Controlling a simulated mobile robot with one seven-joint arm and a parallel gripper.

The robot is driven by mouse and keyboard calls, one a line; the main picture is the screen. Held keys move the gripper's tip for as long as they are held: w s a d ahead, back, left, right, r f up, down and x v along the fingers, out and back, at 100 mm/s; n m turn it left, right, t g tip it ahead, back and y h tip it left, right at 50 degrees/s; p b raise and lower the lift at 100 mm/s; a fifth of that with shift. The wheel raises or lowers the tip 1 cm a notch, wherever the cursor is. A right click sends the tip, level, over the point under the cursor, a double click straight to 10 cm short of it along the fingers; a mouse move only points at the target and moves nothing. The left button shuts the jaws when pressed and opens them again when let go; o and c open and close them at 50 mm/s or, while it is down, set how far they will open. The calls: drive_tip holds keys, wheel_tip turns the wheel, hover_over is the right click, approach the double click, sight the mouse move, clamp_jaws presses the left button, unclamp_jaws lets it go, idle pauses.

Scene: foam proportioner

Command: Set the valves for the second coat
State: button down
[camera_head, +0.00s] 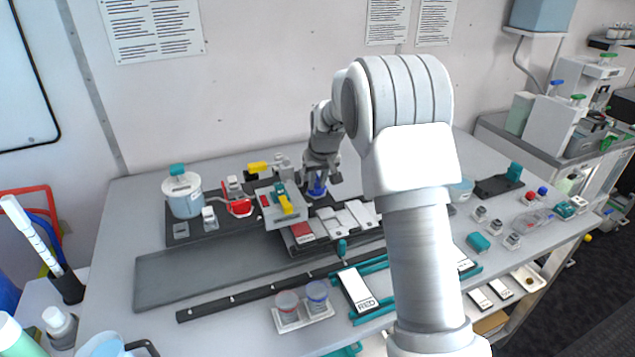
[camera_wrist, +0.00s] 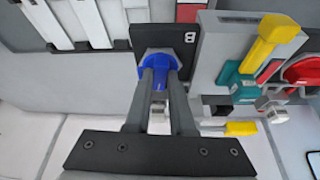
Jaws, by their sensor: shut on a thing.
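My gripper (camera_head: 320,172) reaches down at the back of the bench. In the wrist view my gripper (camera_wrist: 159,82) is shut on a blue knob (camera_wrist: 157,62), one finger on each side. The knob sits on a dark plate marked B (camera_wrist: 186,36), and the blue also shows in the head view (camera_head: 317,187). Left of it is a grey block (camera_head: 268,213) with a yellow lever (camera_head: 285,203) and teal part, seen larger in the wrist view (camera_wrist: 268,48). A red valve (camera_head: 238,207) stands further left. Another yellow handle (camera_head: 257,168) is behind it.
A lidded pot (camera_head: 183,197) with a teal knob stands at the left. White plates (camera_head: 345,220) lie close right of the block. My arm hides part of the bench's right side.

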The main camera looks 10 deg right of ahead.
drive_tip(key=m, duration=0.1)
drive_tip(key=m+h, duration=0.1)
drive_tip(key=m, duration=0.1)
drive_tip(key=m+h, duration=0.1)
drive_tip(key=m, duration=0.1)
drive_tip(key=shift+a, duration=0.3)
drive_tip(key=m+g+h, duration=0.1)
drive_tip(key=m, duration=0.2)
drive_tip(key=shift+w+a+m, duration=0.1)
drive_tip(key=shift+w+m, duration=0.05)
drive_tip(key=shift+m, duration=0.25)
drive_tip(key=m, duration=0.2)
drive_tip(key=m+g+h+p, duration=0.1)
drive_tip(key=m, duration=0.1)
drive_tip(key=shift+w+r+m, duration=0.1)
drive_tip(key=shift+w+m, duration=0.05)
drive_tip(key=shift+m, duration=0.15)
drive_tip(key=shift+w+a+m+g+h+p, duration=0.1)
drive_tip(key=shift+m+g+h+p, duration=0.55)
drive_tip(key=shift+m, duration=0.95)
drive_tip(key=shift+g+y, duration=0.25)
drive_tip(key=c, duration=0.8)
unclamp_jaws()
drive_tip(key=shift+o, duration=0.2)
